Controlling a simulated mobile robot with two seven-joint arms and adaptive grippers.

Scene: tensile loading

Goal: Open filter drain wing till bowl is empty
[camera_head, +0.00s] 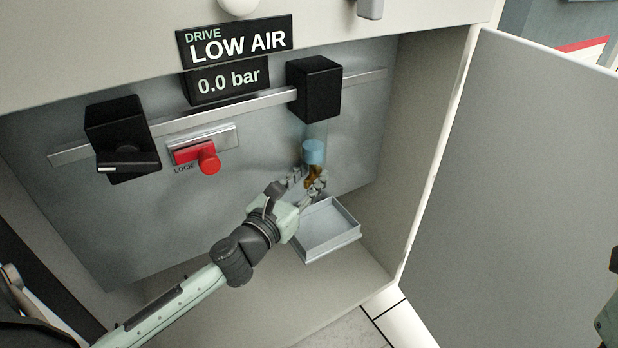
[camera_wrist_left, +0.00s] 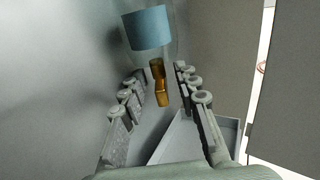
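The filter bowl (camera_head: 316,131) is clear and hangs below a black filter housing (camera_head: 314,88). Blue water (camera_head: 313,152) fills its lower part; the water also shows in the left wrist view (camera_wrist_left: 149,28). The brass drain wing (camera_wrist_left: 160,84) sits under the bowl. My left gripper (camera_head: 308,178) reaches up to it from the lower left. In the left wrist view its fingers (camera_wrist_left: 158,92) are apart, one on each side of the brass wing, with gaps between. A grey drip tray (camera_head: 327,228) stands below. My right gripper is not clearly seen.
A black regulator with a knob (camera_head: 118,140) and a red lock valve (camera_head: 197,156) are on the same rail to the left. The display (camera_head: 228,82) reads 0.0 bar, under a LOW AIR sign (camera_head: 235,42). The open cabinet door (camera_head: 520,190) stands at the right.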

